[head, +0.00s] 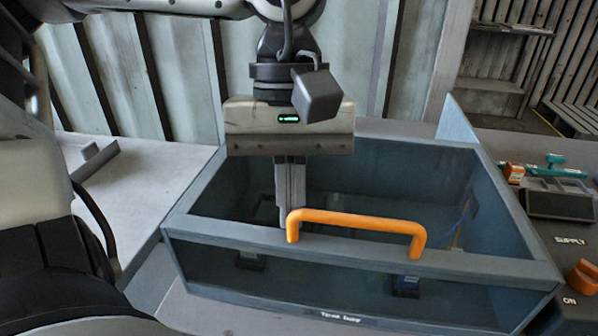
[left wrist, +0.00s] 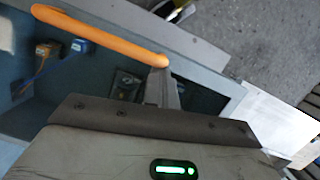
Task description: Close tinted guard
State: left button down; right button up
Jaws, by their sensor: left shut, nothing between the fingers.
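The tinted guard (head: 375,249) is a grey-blue frame with dark see-through panels over the test bay. It appears lowered over the bay; I cannot tell whether it is fully seated. Its orange handle (head: 355,220) stands on the front bar, and also shows in the left wrist view (left wrist: 100,38). My left gripper (head: 286,222) points down with its fingers shut and empty, at the left end of the handle. In the left wrist view the fingertips (left wrist: 164,74) are close by the handle's end; contact is unclear. My right gripper is not in view.
A pale bench top (head: 150,180) lies left of the bay. A ribbed wall stands behind.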

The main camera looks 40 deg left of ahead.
pick_arm(q)
jog(key=w+a, duration=0.1)
jog(key=w+a+r, duration=0.1)
jog(key=w+a, duration=0.1)
jog(key=shift+w+r, duration=0.2)
jog(key=shift+w, duration=0.05)
jog(key=p+v, duration=0.1)
jog(key=v, duration=0.7)
jog(key=shift+r, duration=0.25)
jog(key=shift+s, duration=0.1)
